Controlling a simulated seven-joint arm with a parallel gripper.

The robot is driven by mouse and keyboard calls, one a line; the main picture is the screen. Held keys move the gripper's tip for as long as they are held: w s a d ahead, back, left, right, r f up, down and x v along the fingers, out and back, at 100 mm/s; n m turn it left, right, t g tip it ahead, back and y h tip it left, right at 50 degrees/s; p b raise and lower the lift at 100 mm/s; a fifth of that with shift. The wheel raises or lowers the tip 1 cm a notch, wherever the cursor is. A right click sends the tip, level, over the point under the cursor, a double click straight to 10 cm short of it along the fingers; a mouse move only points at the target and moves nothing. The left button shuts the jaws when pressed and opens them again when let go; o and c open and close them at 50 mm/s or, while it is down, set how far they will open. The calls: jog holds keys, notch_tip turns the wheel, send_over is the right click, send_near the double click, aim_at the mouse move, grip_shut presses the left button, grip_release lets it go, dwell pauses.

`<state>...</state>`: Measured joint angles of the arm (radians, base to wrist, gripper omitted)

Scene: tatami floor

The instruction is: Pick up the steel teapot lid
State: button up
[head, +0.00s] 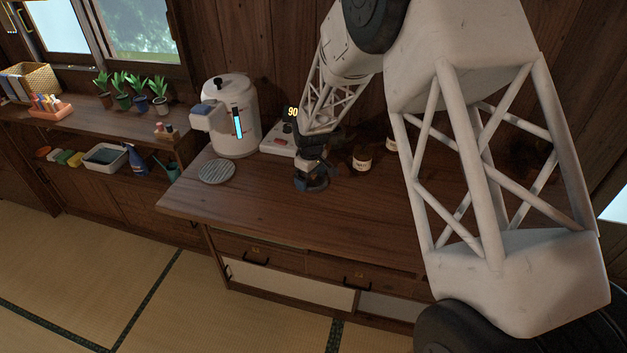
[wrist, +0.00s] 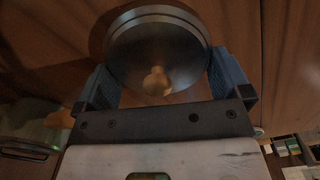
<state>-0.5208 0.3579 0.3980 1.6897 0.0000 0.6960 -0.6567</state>
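The steel teapot lid (wrist: 150,27) shows in the wrist view as a round, dark grey metal disc with a rim and a knob lit brownish. It lies between the two blue fingers of my gripper (wrist: 159,62), which stand at its left and right edges. I see almost no gap between fingers and rim, but cannot tell whether they press on it. In the head view my gripper (head: 312,181) points down, low at the wooden counter. The lid cannot be made out there.
A white kettle (head: 237,120) and a device reading 90 (head: 279,140) stand left of my gripper on the counter (head: 250,215). A round grey trivet (head: 216,171) lies at the front left. Brown jars (head: 362,161) stand to the right. The counter's front is clear.

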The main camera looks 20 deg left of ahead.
jog(key=shift+c, duration=0.7)
jog(key=shift+r, duration=0.15)
jog(key=shift+r, duration=0.5)
jog(key=shift+s+d+r, duration=0.1)
jog(key=shift+s+r, duration=0.05)
jog(key=shift+r, duration=0.45)
jog(key=shift+s+d+r, duration=0.1)
jog(key=shift+s+r, duration=0.05)
jog(key=shift+r, duration=0.4)
jog(key=s+d, duration=0.2)
jog(key=s, duration=0.2)
jog(key=s+d+r, duration=0.1)
jog(key=s+d, duration=0.2)
jog(key=s, duration=0.2)
jog(key=s+d, duration=0.2)
jog(key=s, duration=0.2)
jog(key=shift+s+d+r, duration=0.15)
jog(key=shift+d+r, duration=0.05)
jog(key=w+a+r, duration=0.2)
jog(key=w+r, duration=0.1)
jog(key=w, duration=0.9)
jog(key=w+a+r, duration=0.2)
jog(key=w+r, duration=0.1)
jog(key=w, duration=0.9)
jog(key=w+a+r, duration=0.2)
jog(key=w+r, duration=0.1)
jog(key=w, duration=1)
jog(key=shift+a, duration=0.35)
